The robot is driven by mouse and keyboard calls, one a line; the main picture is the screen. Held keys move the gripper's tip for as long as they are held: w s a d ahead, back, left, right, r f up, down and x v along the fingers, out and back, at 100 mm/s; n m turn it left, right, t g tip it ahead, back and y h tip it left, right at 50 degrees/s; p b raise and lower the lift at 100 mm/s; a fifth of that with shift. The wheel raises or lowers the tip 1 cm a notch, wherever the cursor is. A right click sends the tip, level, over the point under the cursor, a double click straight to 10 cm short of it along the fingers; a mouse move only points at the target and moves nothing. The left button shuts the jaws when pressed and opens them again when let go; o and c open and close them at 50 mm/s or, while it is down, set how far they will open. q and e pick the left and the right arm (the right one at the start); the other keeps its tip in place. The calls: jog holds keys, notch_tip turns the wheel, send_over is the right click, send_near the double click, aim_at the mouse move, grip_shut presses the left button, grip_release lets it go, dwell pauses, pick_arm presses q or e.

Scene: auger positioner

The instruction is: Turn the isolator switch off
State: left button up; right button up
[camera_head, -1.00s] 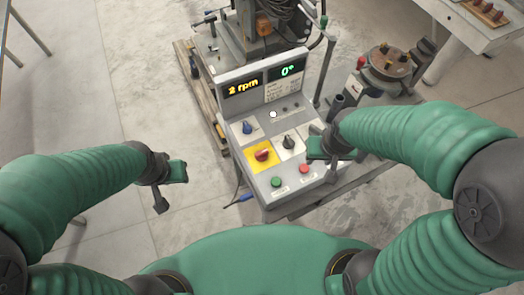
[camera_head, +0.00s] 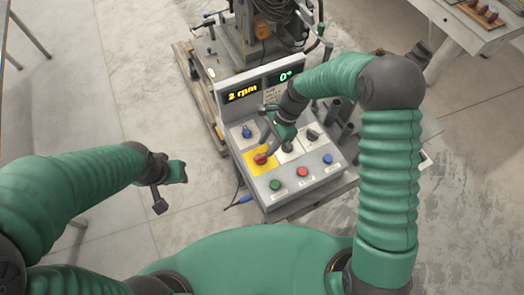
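The isolator switch (camera_head: 260,159) is a red rotary knob on a yellow plate (camera_head: 250,166) on the sloped face of the grey control box (camera_head: 290,203). My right gripper (camera_head: 268,142) is over the panel, just above and beside the red knob. Its fingers point down toward the yellow plate and partly cover it. I cannot tell whether they touch the knob or how far apart they are. My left gripper (camera_head: 166,190) hangs over the floor left of the box, away from the panel. Its finger opening is unclear.
Green (camera_head: 275,184), red (camera_head: 302,171) and blue (camera_head: 327,158) buttons line the panel's front. A blue knob (camera_head: 247,132) and a black knob (camera_head: 312,135) sit behind them. The display reads 2 rpm (camera_head: 243,92) and 0°. Machinery stands behind; the left floor is clear.

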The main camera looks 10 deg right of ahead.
aim_at(261, 155)
jog(key=x, duration=0.5)
jog(key=shift+s+f, duration=0.1)
jog(key=shift+f, duration=0.05)
grip_shut()
